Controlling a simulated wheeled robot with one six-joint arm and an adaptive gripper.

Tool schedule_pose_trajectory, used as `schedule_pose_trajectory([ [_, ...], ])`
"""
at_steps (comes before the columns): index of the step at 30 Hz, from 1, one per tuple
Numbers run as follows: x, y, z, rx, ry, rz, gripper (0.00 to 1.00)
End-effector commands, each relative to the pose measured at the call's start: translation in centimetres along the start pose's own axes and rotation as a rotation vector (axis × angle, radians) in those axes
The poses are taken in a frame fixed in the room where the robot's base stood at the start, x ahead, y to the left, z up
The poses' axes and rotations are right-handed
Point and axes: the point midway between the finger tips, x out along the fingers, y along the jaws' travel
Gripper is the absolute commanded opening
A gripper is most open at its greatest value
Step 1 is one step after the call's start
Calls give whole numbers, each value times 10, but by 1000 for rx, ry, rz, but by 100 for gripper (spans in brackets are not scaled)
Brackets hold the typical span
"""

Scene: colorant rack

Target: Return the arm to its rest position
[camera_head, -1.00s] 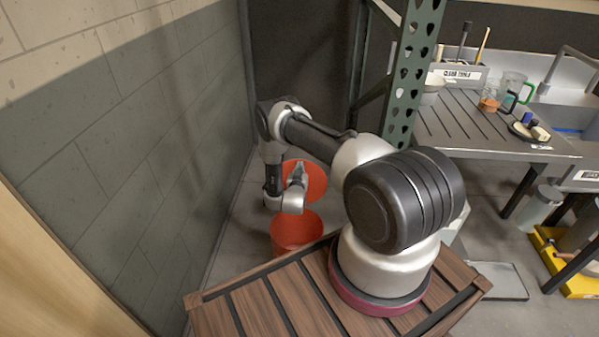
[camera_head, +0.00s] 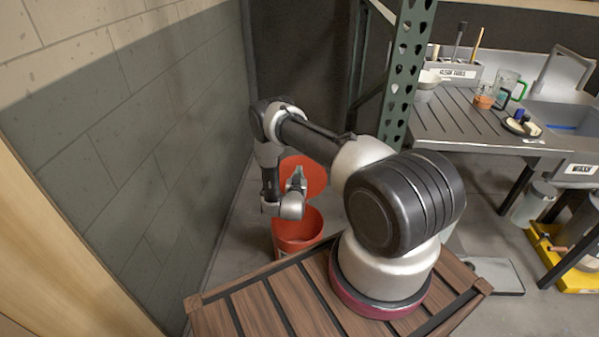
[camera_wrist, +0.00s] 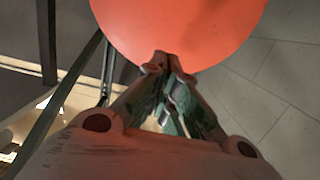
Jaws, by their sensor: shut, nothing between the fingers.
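My arm is folded over the wooden slatted deck of my base, with its elbow toward the grey wall. My gripper (camera_head: 297,177) is at the arm's end, in front of the orange bin's round raised lid (camera_head: 314,171). In the wrist view my gripper (camera_wrist: 165,66) has its fingertips together, with nothing between them. The orange bin (camera_head: 298,236) stands on the floor below, partly hidden by my wrist and the deck. A round orange surface (camera_wrist: 180,25) fills the top of the wrist view, beyond the fingertips.
The block wall (camera_head: 150,140) is close on the left. A green perforated rack post (camera_head: 405,75) rises behind my arm. A metal drainboard (camera_head: 455,120) with cups and a tool holder (camera_head: 455,71) is at right. A yellow tray (camera_head: 570,262) lies on the floor below the sink.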

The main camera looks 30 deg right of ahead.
Motion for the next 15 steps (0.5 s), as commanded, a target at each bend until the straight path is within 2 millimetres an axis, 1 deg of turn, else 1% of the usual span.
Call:
schedule_pose_trajectory([
  [9,-49,-1,1,-2,-2,-2,0],
  [12,-60,-1,1,-1,0,-3,0],
  [15,-66,0,1,-1,0,0,0],
])
